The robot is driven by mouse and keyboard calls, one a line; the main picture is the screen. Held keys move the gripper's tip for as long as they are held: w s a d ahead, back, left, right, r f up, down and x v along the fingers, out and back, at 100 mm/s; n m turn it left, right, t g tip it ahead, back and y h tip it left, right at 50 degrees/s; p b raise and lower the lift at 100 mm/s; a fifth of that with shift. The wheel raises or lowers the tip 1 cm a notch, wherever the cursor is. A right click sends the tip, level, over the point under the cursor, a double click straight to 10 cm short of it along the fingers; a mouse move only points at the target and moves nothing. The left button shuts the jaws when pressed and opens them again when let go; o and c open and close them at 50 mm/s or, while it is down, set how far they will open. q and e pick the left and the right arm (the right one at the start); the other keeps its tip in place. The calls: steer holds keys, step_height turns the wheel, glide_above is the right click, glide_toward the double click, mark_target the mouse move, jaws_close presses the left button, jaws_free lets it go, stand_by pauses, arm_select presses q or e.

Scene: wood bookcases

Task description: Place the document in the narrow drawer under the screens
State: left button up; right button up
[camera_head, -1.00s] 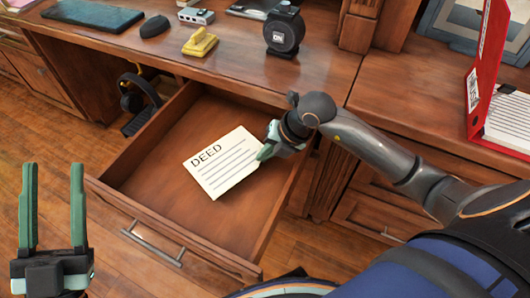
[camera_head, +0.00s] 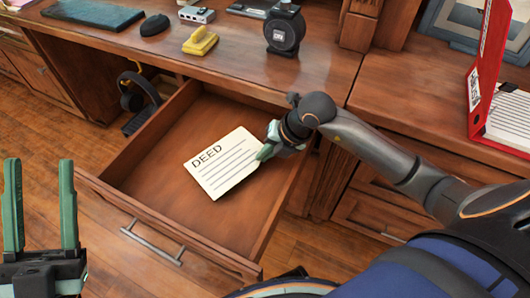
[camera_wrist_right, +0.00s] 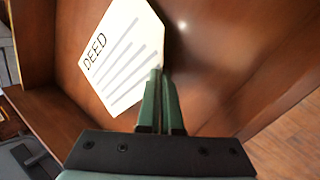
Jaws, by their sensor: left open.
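The document (camera_head: 221,163), a white sheet headed DEED, is over the open drawer (camera_head: 160,205) under the desk. My right gripper (camera_head: 266,152) is shut on the document's right corner, inside the drawer's outline. In the right wrist view the fingers (camera_wrist_right: 160,95) are close together at the edge of the document (camera_wrist_right: 125,55); whether the sheet touches the drawer floor is hard to tell. My left gripper (camera_head: 40,205) is open and empty, upright to the left of the drawer front.
A yellow stapler (camera_head: 201,41), a black round device (camera_head: 284,32) and a dark mouse (camera_head: 155,26) stand on the desktop above the drawer. Headphones (camera_head: 137,92) hang below the desk at left. A red binder (camera_head: 483,75) stands at right.

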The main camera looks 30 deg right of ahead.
steer(key=o, duration=0.4)
steer(key=shift+s+d+f, duration=0.1)
steer(key=shift+f, duration=0.2)
steer(key=shift+r, duration=0.1)
